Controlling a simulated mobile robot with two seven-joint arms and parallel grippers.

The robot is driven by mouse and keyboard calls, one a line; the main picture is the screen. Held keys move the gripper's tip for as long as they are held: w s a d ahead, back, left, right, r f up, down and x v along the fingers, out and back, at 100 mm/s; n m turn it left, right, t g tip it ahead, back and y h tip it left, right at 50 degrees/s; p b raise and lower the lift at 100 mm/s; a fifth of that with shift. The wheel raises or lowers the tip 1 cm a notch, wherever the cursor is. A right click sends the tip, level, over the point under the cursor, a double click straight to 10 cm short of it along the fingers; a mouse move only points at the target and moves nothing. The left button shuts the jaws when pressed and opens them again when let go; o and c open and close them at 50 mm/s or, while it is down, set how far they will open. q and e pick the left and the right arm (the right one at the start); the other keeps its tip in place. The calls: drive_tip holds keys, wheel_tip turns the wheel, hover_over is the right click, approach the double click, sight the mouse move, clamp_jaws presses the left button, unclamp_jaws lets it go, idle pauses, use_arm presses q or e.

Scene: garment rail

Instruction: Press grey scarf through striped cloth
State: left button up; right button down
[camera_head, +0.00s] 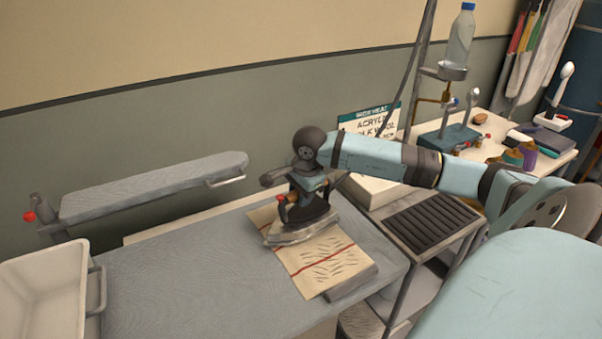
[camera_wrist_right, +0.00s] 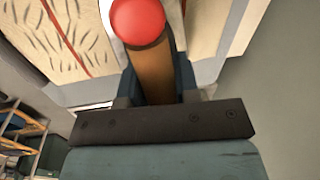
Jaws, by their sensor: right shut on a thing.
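A cream striped cloth (camera_head: 325,262) with a red stripe and dark crease-like marks lies on the grey board. It also shows in the wrist view (camera_wrist_right: 40,38). The folded grey scarf (camera_head: 352,284) sticks out from under the cloth's front right edge; the rest is hidden. My right gripper (camera_head: 302,192) is shut on the handle of an iron (camera_head: 300,234), whose soleplate is over the cloth's left middle. Whether it touches the cloth is hard to tell. In the wrist view the brown handle (camera_wrist_right: 155,75) with a red knob (camera_wrist_right: 138,20) sits between the fingers. My left gripper is not in view.
The grey pressing board (camera_head: 190,280) is clear left of the cloth. A narrow sleeve board (camera_head: 150,187) stands behind, a white bin (camera_head: 45,290) at left. A dark ribbed rest (camera_head: 435,227) and a lettered sign (camera_head: 368,122) are at right. A cord rises behind my arm.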

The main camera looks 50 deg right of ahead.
drive_tip(key=shift+r, duration=0.75)
drive_tip(key=shift+s+f, duration=0.1)
drive_tip(key=shift+s, duration=0.25)
drive_tip(key=s+a+b, duration=0.1)
drive_tip(key=s, duration=0.5)
drive_tip(key=shift+a+b, duration=0.3)
drive_tip(key=shift+a, duration=0.1)
drive_tip(key=shift+f+b, duration=1.05)
drive_tip(key=shift+b, duration=0.1)
drive_tip(key=shift+s, duration=0.1)
idle(1.7)
drive_tip(key=shift+r, duration=0.15)
